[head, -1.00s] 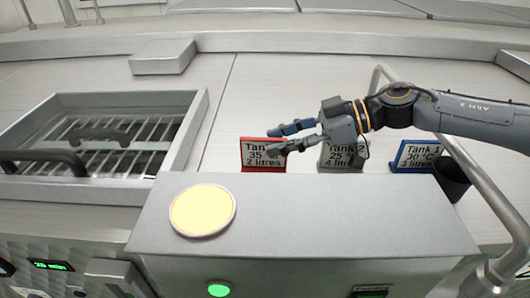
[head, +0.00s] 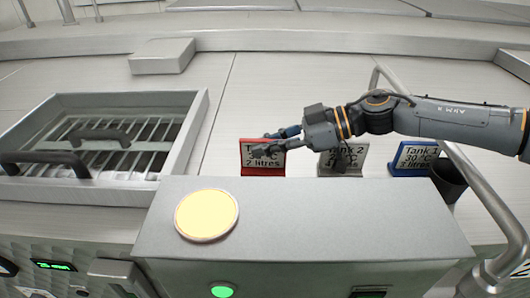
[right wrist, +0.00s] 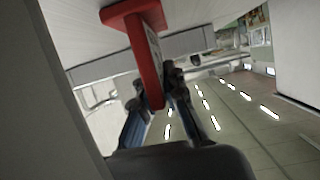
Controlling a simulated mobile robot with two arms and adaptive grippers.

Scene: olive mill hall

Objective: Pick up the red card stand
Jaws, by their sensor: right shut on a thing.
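The red card stand (head: 262,171) stands on the pale metal deck, left of the other card stands in the head view. My right gripper (head: 268,144) reaches it from the right and is shut on its upper part; the fingers hide part of the lettering. "2 litres" shows at the bottom of its card. In the right wrist view the red card stand (right wrist: 145,62) appears edge-on, between the dark fingers (right wrist: 152,98). I cannot tell any gap under its base. My left gripper is not in view.
A white card stand (head: 343,160) marked Tank 2 stands close by under my right wrist. A blue card stand (head: 411,158) and a dark cup (head: 448,178) are further right. A metal box (head: 320,225) with a round pale disc (head: 206,215) is in front. A grated basin (head: 195,135) lies left.

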